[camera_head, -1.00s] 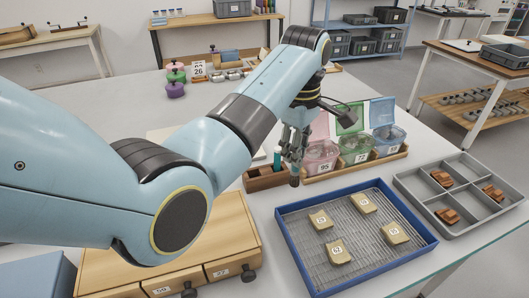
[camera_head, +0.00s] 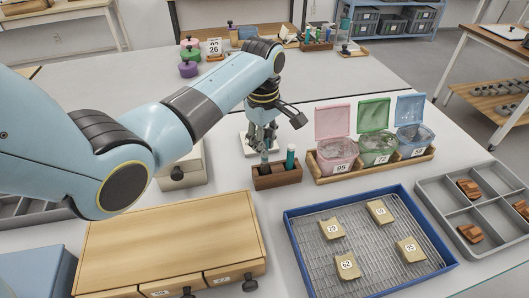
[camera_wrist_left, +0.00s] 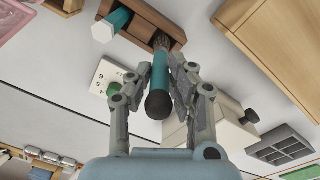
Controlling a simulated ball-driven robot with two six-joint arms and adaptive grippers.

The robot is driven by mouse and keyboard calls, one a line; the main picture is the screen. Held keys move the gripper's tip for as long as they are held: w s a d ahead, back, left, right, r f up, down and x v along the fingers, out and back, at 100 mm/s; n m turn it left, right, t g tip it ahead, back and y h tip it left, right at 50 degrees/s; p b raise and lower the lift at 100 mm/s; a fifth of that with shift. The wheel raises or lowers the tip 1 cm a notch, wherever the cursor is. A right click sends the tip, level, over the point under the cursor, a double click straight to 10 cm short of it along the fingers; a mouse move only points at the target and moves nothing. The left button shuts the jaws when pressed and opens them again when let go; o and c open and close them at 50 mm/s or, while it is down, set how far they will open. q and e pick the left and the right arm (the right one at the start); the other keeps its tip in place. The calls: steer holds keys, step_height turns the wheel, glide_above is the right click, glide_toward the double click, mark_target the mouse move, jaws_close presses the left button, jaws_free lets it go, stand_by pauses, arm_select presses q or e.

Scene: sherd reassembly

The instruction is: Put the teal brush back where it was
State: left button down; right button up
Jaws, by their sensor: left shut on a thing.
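The teal brush (camera_wrist_left: 160,78), with a dark round end and dark bristles, is between the fingers of my left gripper (camera_wrist_left: 160,88) in the left wrist view. The gripper is shut on it. In the head view my left gripper (camera_head: 263,140) is over the left part of the wooden holder (camera_head: 278,180). The bristle end points at an open slot of the holder, which also shows in the left wrist view (camera_wrist_left: 150,14). I cannot tell how far the bristles are inside. My right gripper is not in view.
Another teal-handled tool (camera_head: 290,157) with a pale end stands in the holder's right part. Lidded bins (camera_head: 337,150) stand close to the right. A blue tray (camera_head: 300,262) with sherds lies in front. A wooden drawer box (camera_head: 170,240) is at the front left.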

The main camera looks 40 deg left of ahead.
mark_target(264, 162)
arm_select(q)
steer(key=shift+f, duration=2)
steer(key=shift+f, duration=0.15)
steer(key=c, duration=1.2)
jaws_free()
steer(key=r, duration=1.2)
steer(key=shift+s+r, duration=0.15)
steer(key=shift+s, duration=0.05)
